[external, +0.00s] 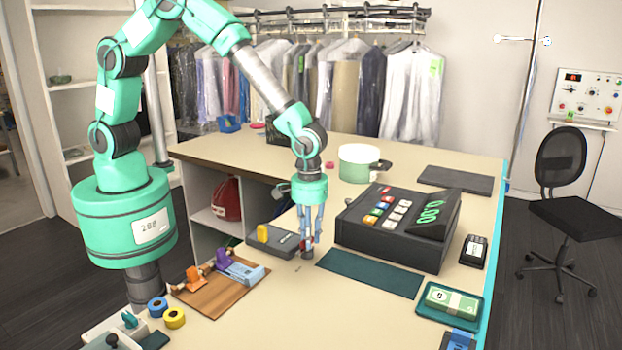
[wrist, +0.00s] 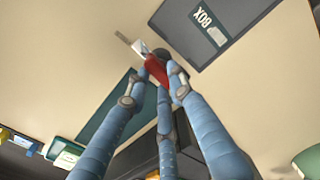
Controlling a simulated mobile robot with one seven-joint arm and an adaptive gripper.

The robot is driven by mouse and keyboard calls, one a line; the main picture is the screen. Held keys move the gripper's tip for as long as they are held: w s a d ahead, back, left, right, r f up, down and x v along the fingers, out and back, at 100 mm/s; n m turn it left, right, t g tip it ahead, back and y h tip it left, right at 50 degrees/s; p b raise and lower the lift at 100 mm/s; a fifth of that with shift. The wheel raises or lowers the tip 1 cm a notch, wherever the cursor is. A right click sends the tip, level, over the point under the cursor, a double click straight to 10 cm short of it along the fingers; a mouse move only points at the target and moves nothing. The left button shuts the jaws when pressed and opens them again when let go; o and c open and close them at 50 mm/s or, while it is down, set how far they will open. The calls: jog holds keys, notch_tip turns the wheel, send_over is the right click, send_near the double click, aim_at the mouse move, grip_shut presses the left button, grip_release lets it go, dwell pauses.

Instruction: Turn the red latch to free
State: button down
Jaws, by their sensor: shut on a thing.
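My gripper (external: 307,246) points down over the table, beside the dark grey case marked BOX. Its blue fingers are closed around a red part that looks like the red latch (wrist: 156,69), which shows between the fingertips in the wrist view. A dark round part and a pale metal strip show just beyond the red part. In the external view the fingers hide most of the latch, so its turn position cannot be told.
The grey BOX case (external: 272,240) lies close to the left of my gripper. A black till (external: 390,250) stands to the right, with a dark green mat (external: 370,273) in front. A wooden board (external: 212,300) with orange and purple fixtures lies at the front left.

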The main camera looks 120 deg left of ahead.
dwell(0.3)
jog(key=c, duration=1.5)
grip_release()
jog(key=shift+r, duration=0.1)
notch_tip(320, 180, up, 12)
jog(key=shift+f, duration=0.1)
